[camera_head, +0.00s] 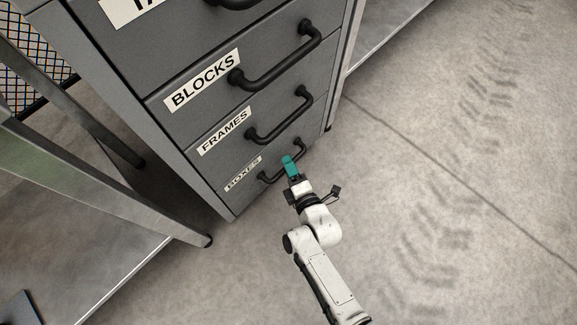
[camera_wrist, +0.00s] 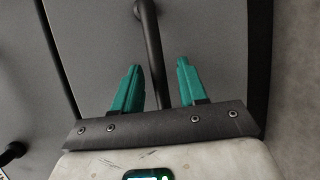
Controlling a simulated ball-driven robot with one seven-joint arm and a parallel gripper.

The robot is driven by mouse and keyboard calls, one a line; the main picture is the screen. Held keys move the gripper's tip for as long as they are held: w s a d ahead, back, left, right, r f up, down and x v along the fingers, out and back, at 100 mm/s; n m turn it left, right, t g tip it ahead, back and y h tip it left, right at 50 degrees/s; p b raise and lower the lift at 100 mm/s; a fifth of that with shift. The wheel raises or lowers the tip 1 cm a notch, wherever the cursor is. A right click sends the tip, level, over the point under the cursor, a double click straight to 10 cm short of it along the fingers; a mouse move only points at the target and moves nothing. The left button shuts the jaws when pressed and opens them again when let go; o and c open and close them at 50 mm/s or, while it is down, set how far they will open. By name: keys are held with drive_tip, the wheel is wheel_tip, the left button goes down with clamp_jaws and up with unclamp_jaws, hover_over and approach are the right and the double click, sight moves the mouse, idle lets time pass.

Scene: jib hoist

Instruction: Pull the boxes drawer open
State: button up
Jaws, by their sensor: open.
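The boxes drawer (camera_head: 251,186) is the lowest drawer of a dark grey cabinet, with a white BOXES label (camera_head: 242,174). It looks shut, flush with the drawers above. Its black bar handle (camera_head: 269,178) is partly hidden behind my gripper (camera_head: 289,165). In the wrist view the handle (camera_wrist: 151,45) runs between the two teal fingers of my gripper (camera_wrist: 157,88). The fingers are open, one on each side of the bar, with a gap visible on both sides.
The frames drawer (camera_head: 205,163) and blocks drawer (camera_head: 185,113) sit above, each with a protruding black handle. A metal table leg (camera_head: 168,213) stands left of the cabinet. A shelf edge (camera_head: 382,35) is at the right. The concrete floor (camera_head: 440,190) to the right is clear.

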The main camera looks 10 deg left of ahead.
drive_tip(key=shift+w+a, duration=0.25)
drive_tip(key=shift+w, duration=0.15)
clamp_jaws()
idle(0.4)
